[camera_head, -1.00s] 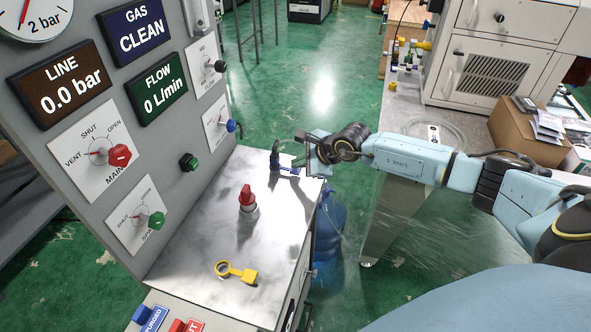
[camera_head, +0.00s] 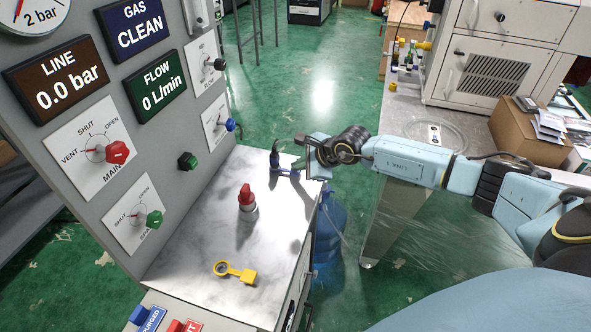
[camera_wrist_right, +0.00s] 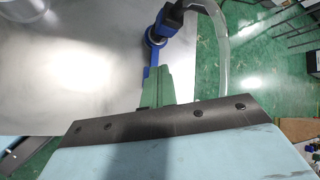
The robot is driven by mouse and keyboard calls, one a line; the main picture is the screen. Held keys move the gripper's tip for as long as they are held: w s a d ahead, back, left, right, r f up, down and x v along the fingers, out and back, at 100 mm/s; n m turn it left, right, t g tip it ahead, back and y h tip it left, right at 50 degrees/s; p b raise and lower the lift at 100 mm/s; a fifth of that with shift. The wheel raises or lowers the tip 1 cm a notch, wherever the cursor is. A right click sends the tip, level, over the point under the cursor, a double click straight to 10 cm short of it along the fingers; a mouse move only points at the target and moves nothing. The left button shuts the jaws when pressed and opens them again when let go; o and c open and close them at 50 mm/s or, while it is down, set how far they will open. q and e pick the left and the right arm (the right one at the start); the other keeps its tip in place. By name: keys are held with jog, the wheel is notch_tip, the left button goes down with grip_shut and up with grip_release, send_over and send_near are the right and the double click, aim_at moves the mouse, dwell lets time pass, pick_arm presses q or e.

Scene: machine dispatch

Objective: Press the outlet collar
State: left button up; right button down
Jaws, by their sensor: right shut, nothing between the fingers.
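A blue outlet fitting (camera_head: 289,173) stands at the far right edge of the bench top. In the right wrist view its blue ring-like collar (camera_wrist_right: 154,40) shows, with a clear tube (camera_wrist_right: 218,45) beside it. My right gripper (camera_head: 292,161) is over the fitting, shut and empty. In the right wrist view its green fingers (camera_wrist_right: 178,72) are right beside the blue collar. I cannot tell whether they touch it. Part of the fitting is hidden by the gripper. My left gripper is not in view.
A red-capped fitting (camera_head: 246,198) and a yellow ring-ended piece (camera_head: 235,272) are on the bench top (camera_head: 205,235). The grey panel (camera_head: 175,205) with knobs rises at left. A blue water bottle (camera_head: 328,230) stands below the bench's right edge. Green floor lies beyond.

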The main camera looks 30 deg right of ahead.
aim_at(299, 173)
jog(key=shift+f, duration=0.3)
dwell(0.4)
jog(key=shift+r+p, duration=0.8)
jog(key=shift+r, duration=0.55)
notch_tip(299, 173, up, 5)
jog(key=p, duration=0.3)
dwell(0.3)
